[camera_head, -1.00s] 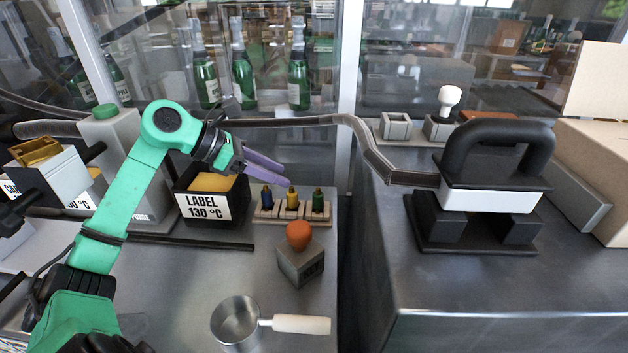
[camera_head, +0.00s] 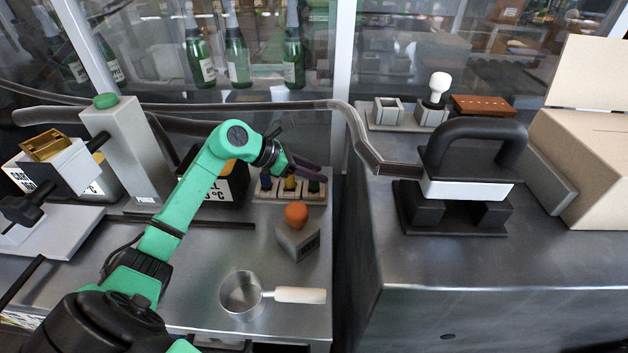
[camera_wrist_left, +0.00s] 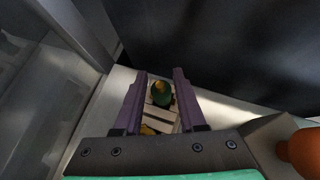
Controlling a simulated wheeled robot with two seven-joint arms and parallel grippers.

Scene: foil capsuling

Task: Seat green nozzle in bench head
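The green nozzle (camera_head: 314,187) stands at the right end of a small wooden rack (camera_head: 291,198), beside a yellow nozzle (camera_head: 290,184) and a blue one (camera_head: 267,183). My left gripper (camera_head: 314,172) is just above the rack, partly hiding the nozzle tops. In the left wrist view the fingers (camera_wrist_left: 160,73) are apart, with the green nozzle (camera_wrist_left: 161,96) showing between them; contact cannot be told. A grey bench machine (camera_head: 126,150) with a green button stands at the left; which part is the bench head is unclear. My right gripper is not in view.
An orange-knobbed grey block (camera_head: 298,240) stands in front of the rack, and a metal pan (camera_head: 241,294) lies nearer. A black labelled box (camera_head: 228,190) is behind my left arm. A gap separates this bench from the right bench, which holds a black-handled sealer (camera_head: 462,190).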

